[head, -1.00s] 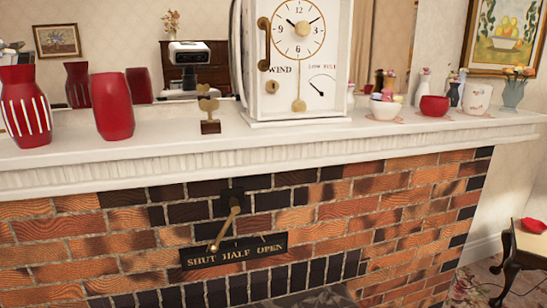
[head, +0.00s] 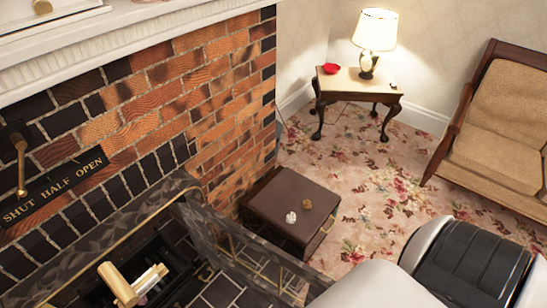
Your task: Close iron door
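A dark metal panel with a brass-coloured edge (head: 215,232) stands out from the right side of the fireplace opening in the head view. It may be the iron door, standing open, but I cannot tell for sure. The dark fireplace opening (head: 75,292) is at the lower left, partly cut off by the frame. Neither of my grippers can be made out.
A brass lever (head: 20,165) hangs above the SHUT HALF OPEN plate (head: 55,188). A brown box-like stool (head: 290,208) stands right of the panel. A lamp table (head: 357,90) and armchair (head: 500,130) are farther back. Flowered carpet (head: 375,190) is open between them.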

